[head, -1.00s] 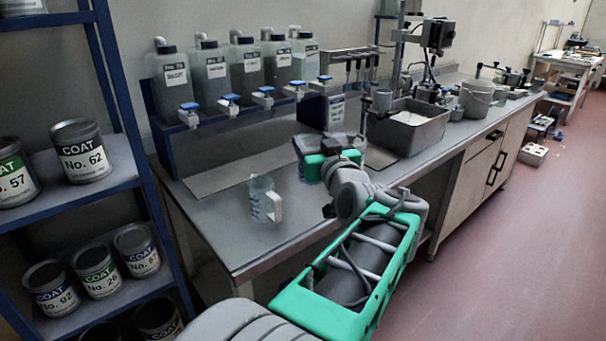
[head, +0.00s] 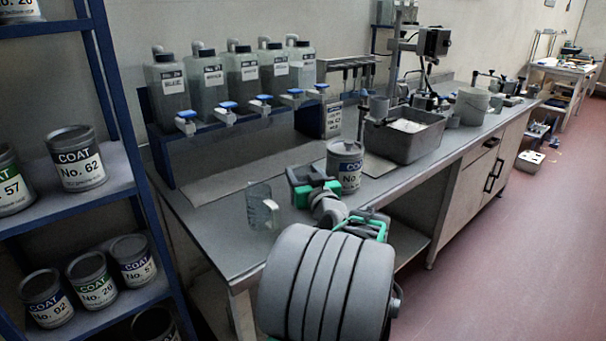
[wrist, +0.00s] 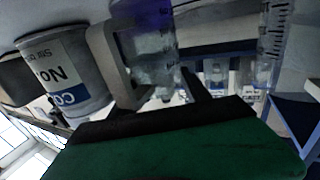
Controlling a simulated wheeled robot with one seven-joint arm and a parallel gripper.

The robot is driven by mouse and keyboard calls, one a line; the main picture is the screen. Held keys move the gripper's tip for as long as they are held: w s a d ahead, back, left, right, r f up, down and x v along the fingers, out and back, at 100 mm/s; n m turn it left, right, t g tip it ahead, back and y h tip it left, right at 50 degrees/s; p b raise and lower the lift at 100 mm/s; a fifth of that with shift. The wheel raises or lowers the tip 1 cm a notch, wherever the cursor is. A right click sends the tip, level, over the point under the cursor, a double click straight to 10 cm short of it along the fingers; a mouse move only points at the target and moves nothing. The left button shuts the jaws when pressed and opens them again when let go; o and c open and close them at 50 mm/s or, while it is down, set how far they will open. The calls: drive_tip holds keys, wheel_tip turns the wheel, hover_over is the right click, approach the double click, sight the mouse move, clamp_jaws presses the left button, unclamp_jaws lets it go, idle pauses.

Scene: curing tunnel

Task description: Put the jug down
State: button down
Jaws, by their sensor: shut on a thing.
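In the head view this held jug is mostly hidden by my gripper. I cannot tell whether its base touches the bench. A second graduated vessel (wrist: 273,45) shows at the right of the wrist view.
A can (head: 345,168) stands close at the right of my gripper. Behind is a rack of several bottles with blue taps (head: 228,106). A grey basin (head: 407,140) is farther right. The bench (head: 205,213) has bare room left of the standing jug. Shelves of cans (head: 78,158) are at left.

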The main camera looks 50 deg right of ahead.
drive_tip(key=shift+f, duration=0.15)
drive_tip(key=c, duration=0.5)
unclamp_jaws()
drive_tip(key=shift+r, duration=0.25)
drive_tip(key=v, duration=1.2)
drive_tip(key=shift+b, duration=0.4)
drive_tip(key=shift+f, duration=0.1)
